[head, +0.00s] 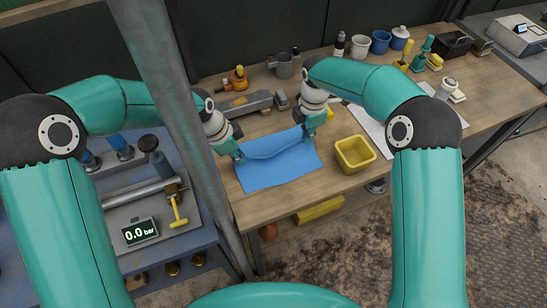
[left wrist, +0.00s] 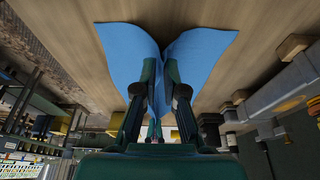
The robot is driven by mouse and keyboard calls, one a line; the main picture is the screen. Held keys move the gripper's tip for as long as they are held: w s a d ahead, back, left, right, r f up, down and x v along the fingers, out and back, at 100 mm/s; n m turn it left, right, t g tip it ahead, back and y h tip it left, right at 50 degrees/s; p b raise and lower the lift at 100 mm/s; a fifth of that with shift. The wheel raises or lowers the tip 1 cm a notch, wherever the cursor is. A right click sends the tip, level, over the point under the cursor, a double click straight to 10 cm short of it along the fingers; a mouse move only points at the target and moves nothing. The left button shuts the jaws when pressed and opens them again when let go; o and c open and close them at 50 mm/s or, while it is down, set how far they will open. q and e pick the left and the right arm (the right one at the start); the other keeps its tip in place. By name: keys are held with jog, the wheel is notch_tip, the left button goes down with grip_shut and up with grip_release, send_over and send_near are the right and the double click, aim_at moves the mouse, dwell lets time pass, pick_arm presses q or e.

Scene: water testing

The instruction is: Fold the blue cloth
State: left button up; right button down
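The blue cloth (head: 276,172) lies on the wooden workbench, near its front left edge. A wavy raised fold runs across its far part between my two grippers. My left gripper (head: 240,157) is at the cloth's left far corner. In the left wrist view the blue cloth (left wrist: 127,55) gathers into a crease between the fingers of my left gripper (left wrist: 160,65), which are shut on it. My right gripper (head: 307,138) is at the cloth's right far corner and looks shut on it, though its fingertips are small and partly hidden.
A yellow bin (head: 355,154) stands just right of the cloth. A grey tool (head: 245,103) lies behind it, with a grey mug (head: 284,66) further back.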

pick_arm(q)
jog(key=o, duration=1.8)
jog(key=shift+w, duration=0.15)
pick_arm(e)
jog(key=shift+w, duration=0.1)
notch_tip(320, 180, up, 3)
jog(key=p, duration=0.3)
pick_arm(q)
jog(key=shift+g+y, duration=0.3)
jog(key=shift+y, duration=0.5)
jog(key=r, duration=0.4)
jog(key=a+r+p, duration=0.1)
jog(key=shift+s+r, duration=0.25)
jog(key=shift+r, duration=0.15)
pick_arm(e)
jog(key=shift+r, duration=0.5)
pick_arm(q)
jog(key=r, duration=0.4)
jog(key=a+r, duration=0.1)
jog(key=r, duration=0.6)
jog(key=shift+s+a+r, duration=0.25)
jog(key=shift+a+r, duration=0.05)
jog(key=shift+r, duration=0.1)
